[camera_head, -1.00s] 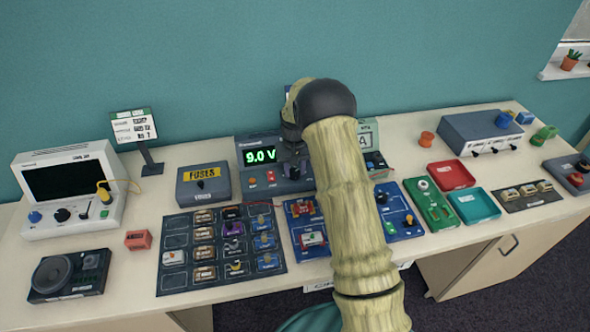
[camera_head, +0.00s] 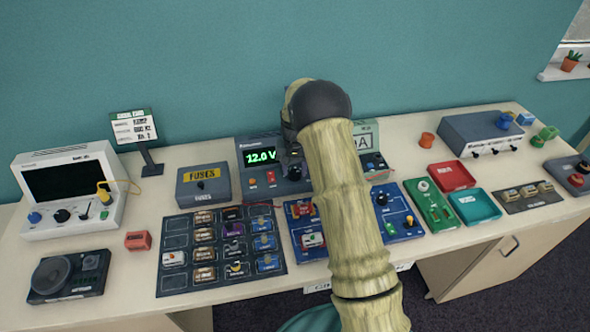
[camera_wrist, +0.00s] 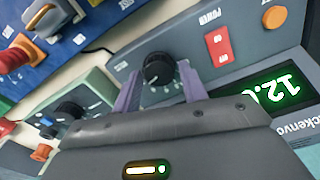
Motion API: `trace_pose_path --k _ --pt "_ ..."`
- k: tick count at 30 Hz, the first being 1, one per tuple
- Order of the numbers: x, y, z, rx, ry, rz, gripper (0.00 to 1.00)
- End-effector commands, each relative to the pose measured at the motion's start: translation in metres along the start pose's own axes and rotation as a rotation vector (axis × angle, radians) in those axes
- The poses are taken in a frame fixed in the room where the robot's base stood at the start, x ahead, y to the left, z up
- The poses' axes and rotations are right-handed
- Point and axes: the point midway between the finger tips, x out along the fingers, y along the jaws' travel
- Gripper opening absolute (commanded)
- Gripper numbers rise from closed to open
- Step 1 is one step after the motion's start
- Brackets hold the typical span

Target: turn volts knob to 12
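The grey power supply (camera_head: 246,184) stands at the back of the table, and its green display (camera_head: 261,156) reads 12.0 V. Its black round volts knob (camera_head: 294,172) is to the right of the display. The wrist view shows the panel tilted and upside down, with the knob (camera_wrist: 158,70) and part of the display (camera_wrist: 284,89). My gripper (camera_wrist: 158,84) is open, with one finger on each side of the knob and a visible gap to it. In the head view my arm hides the fingers.
A red power switch (camera_wrist: 218,46) and an orange button (camera_wrist: 274,17) sit beside the knob. A green meter box (camera_head: 366,135) stands close on the right, and the fuses box (camera_head: 204,188) on the left. Blue boards lie in front.

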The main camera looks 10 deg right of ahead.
Motion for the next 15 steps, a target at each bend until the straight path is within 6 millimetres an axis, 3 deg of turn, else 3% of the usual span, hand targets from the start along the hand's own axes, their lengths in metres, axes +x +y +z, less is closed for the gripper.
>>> trace_pose_path --k 10,15 --pt "0.0009 0.0005 0.0015 -0.001 -0.006 0.002 0.55" --pt "-0.0083 0.0005 0.0013 -0.001 -0.005 0.002 0.55"
